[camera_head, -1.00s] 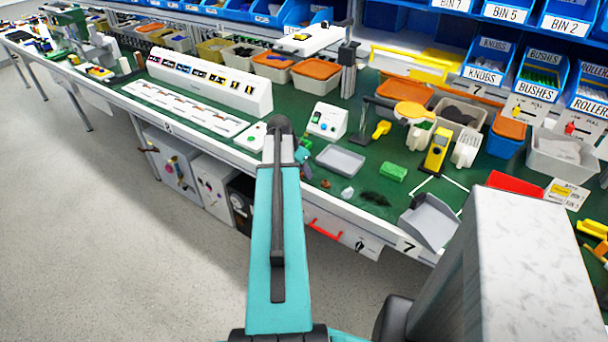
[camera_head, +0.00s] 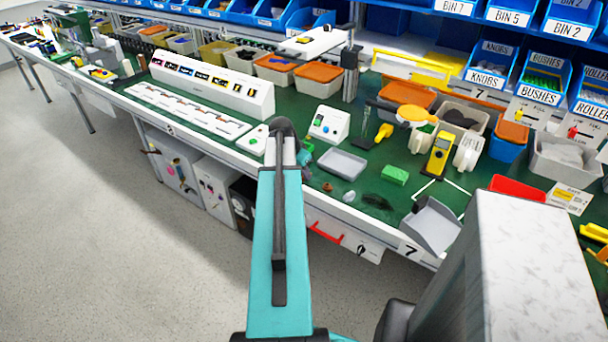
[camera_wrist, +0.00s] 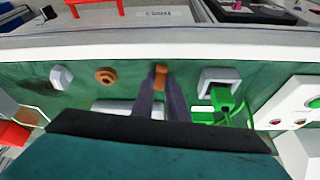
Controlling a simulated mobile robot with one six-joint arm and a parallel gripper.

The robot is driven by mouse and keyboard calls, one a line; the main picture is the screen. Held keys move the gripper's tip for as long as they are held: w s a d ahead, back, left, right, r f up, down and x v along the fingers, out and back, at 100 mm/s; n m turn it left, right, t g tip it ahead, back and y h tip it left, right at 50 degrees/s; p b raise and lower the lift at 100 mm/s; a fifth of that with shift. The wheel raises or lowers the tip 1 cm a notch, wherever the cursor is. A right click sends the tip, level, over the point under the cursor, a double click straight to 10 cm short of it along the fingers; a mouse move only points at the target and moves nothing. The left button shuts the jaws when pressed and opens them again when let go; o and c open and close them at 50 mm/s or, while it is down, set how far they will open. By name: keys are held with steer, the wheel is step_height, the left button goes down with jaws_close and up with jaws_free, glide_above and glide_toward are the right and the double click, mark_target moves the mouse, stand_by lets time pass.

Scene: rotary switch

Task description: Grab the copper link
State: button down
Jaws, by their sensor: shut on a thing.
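The copper link (camera_wrist: 161,77) is a small orange-brown piece low at the green bench mat, near the bench's front edge. My gripper (camera_wrist: 161,84) comes up from the bottom of the wrist view, and its two dark fingers are closed on the link's sides. The link's lower part is hidden between the fingers. In the head view my teal wrist shows behind my arm at the bench edge, and the fingers and the link are hidden there.
A copper ring (camera_wrist: 106,76) and a pale nut-like piece (camera_wrist: 61,77) lie to the left. A grey U-shaped bracket (camera_wrist: 219,78) and a green part (camera_wrist: 225,102) are close on the right.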

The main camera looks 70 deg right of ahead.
steer(key=shift+r+b, duration=0.45)
steer(key=shift+r, duration=0.8)
steer(key=a+r+b, duration=0.1)
steer(key=a+b, duration=0.3)
steer(key=a, duration=0.7)
steer(key=shift+r, duration=0.2)
steer(key=shift+s+a+b, duration=0.1)
steer(key=shift+a+b, duration=0.1)
steer(key=shift+b, duration=0.45)
steer(key=a+b, duration=0.1)
steer(key=b, duration=0.2)
steer(key=a+b, duration=0.2)
steer(key=b, duration=0.2)
steer(key=a+b, duration=0.1)
steer(key=b, duration=0.3)
steer(key=shift+a+r, duration=0.25)
steer(key=shift+r, duration=0.1)
steer(key=shift+r+b, duration=0.1)
steer(key=shift+b, duration=0.25)
